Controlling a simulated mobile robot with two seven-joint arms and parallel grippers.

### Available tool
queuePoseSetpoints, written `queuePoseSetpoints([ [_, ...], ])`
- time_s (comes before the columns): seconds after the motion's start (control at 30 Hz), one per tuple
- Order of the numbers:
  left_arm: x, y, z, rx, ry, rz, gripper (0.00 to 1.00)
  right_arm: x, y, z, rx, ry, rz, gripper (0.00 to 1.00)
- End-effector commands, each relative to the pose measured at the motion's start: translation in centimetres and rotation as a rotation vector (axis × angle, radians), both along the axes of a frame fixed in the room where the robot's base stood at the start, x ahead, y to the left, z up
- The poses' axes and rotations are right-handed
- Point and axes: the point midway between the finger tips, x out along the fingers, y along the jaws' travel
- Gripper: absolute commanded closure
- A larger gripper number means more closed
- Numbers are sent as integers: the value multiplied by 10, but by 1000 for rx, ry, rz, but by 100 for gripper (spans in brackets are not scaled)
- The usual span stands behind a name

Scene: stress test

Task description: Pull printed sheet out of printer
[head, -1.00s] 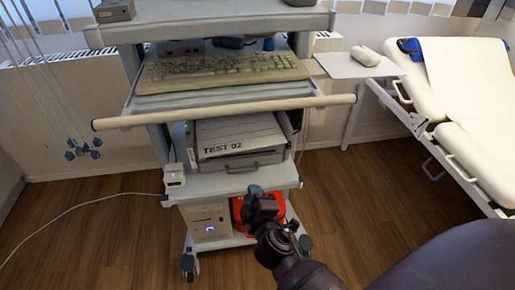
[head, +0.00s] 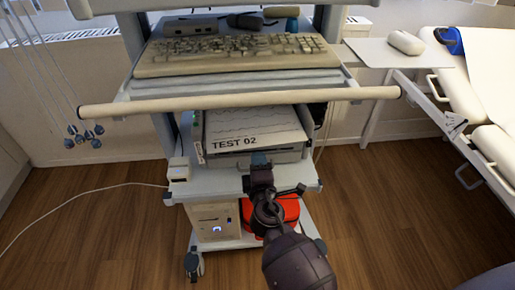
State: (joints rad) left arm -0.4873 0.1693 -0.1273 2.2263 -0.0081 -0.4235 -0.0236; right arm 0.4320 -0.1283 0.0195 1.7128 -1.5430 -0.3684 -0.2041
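A printed sheet (head: 250,122) with a "TEST 02" label along its front edge lies on the printer (head: 225,159), which stands on a cart shelf under the keyboard. My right gripper (head: 260,160) is in front of the printer, just below the sheet's front edge. It covers part of the printer's front. Seen from behind, its fingertips are hard to make out, and I cannot tell whether they touch the sheet or are open. My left gripper is not in view.
A long handle bar (head: 240,101) crosses the cart above the printer. A small white box (head: 179,170) sits left of the printer. A computer (head: 215,222) and a red item (head: 285,210) are below. A side shelf with a mouse (head: 407,42) is at right.

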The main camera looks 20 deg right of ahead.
Motion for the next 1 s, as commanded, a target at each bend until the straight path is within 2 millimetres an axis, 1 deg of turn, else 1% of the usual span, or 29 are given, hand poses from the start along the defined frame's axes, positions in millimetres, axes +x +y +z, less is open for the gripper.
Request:
queuePoseSetpoints([
  [0.03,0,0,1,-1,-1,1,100,7,-2,2,-1,-3,0,77],
  [0.2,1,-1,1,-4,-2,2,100,26,-7,0,1,0,0,77],
  [0.4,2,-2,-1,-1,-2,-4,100,42,-12,-2,2,2,0,77],
  [0.6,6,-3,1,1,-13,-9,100,49,-14,-1,2,2,0,77],
  [0.87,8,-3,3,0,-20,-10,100,50,-15,-1,1,1,-1,77],
  [0.9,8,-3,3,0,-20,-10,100,50,-15,-1,1,1,-1,77],
  [1.0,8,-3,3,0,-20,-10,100,50,-15,-1,1,1,-1,85],
])
